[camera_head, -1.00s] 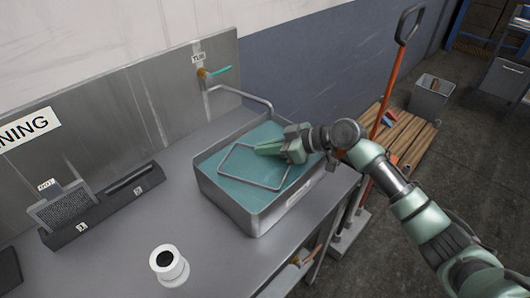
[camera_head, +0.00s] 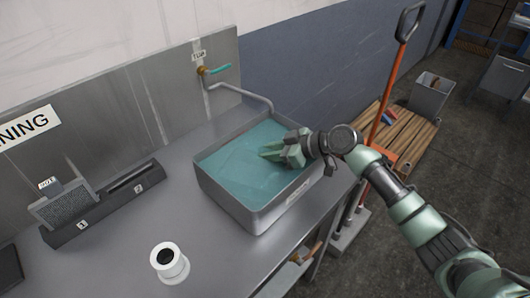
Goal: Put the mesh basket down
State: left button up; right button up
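The wash tub (camera_head: 281,206) stands on the steel bench, filled with teal liquid (camera_head: 235,168). No basket shows above the liquid now; whether it lies beneath the surface cannot be made out. My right gripper (camera_head: 268,151) reaches in from the right over the tub's right rim. Its fingers are low at the liquid, look spread apart, and hold nothing visible. My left gripper is out of view.
A tap (camera_head: 212,72) is on the wall behind the tub. A dark slotted rack (camera_head: 110,205) holds a grey mesh panel (camera_head: 62,210) at left. A white cylinder (camera_head: 169,263) stands in front. Bench between them is clear.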

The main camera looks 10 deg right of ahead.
jog(key=b+v, duration=0.3)
jog(key=v, duration=0.9)
jog(key=shift+r, duration=0.1)
dwell(0.9)
